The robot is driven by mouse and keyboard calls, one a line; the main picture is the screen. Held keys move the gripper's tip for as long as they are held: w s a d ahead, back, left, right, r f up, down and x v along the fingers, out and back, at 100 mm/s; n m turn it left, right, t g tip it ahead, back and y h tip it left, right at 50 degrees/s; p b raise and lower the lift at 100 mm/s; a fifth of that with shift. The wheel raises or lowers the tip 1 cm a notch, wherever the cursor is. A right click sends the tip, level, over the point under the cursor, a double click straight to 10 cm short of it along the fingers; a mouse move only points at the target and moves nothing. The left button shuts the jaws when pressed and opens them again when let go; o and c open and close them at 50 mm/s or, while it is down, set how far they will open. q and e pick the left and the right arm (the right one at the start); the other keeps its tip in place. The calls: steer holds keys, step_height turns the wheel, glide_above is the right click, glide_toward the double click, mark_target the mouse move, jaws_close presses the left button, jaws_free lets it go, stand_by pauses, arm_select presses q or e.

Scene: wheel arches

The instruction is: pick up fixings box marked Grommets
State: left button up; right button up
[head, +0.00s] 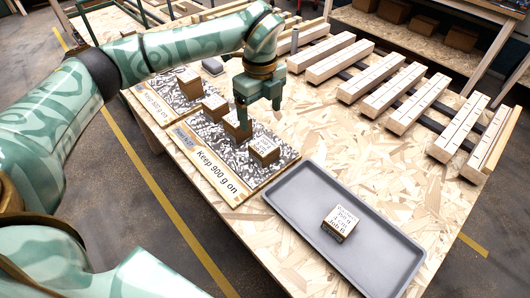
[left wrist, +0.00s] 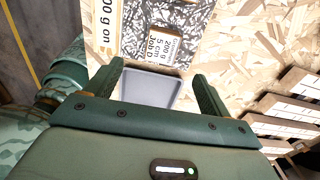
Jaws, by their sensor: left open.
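My left gripper (head: 259,108) is open, pointing down over the patterned mat (head: 285,157) with the strip "Keep 900 g on". It also shows in the left wrist view (left wrist: 158,72), with nothing between its fingers. A small brown box with a white label (head: 264,150) stands on the mat's near end, apart from the fingers. One labelled box (head: 341,222) lies in the grey tray. I cannot tell which box says Grommets.
More brown boxes (head: 188,83) stand on the mats further back. Slatted wooden rails (head: 390,86) line the table's right side. Bare board lies between mat and rails.

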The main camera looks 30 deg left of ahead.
mark_target(264, 145)
arm_select(q)
step_height(264, 145, down, 8)
steer(key=shift+w+r+b, duration=0.1)
steer(key=shift+r+b, duration=0.15)
steer(key=shift+b, duration=0.7)
steer(key=shift+f, duration=0.45)
steer(key=f, duration=0.1)
steer(key=f+b, duration=0.1)
steer(key=f, duration=0.1)
steer(key=f+b, duration=0.1)
steer(key=shift+w+d+f, duration=0.1)
steer(key=shift+d+f, duration=0.15)
steer(key=shift+f, duration=0.15)
steer(key=shift+r, duration=0.1)
arm_select(e)
steer(key=f, duration=0.1)
steer(key=s+f, duration=0.1)
steer(key=f, duration=0.1)
steer(key=s+f, duration=0.1)
steer(key=shift+d+f, duration=0.2)
steer(key=shift+d, duration=0.2)
arm_select(q)
steer(key=c, duration=1.2)
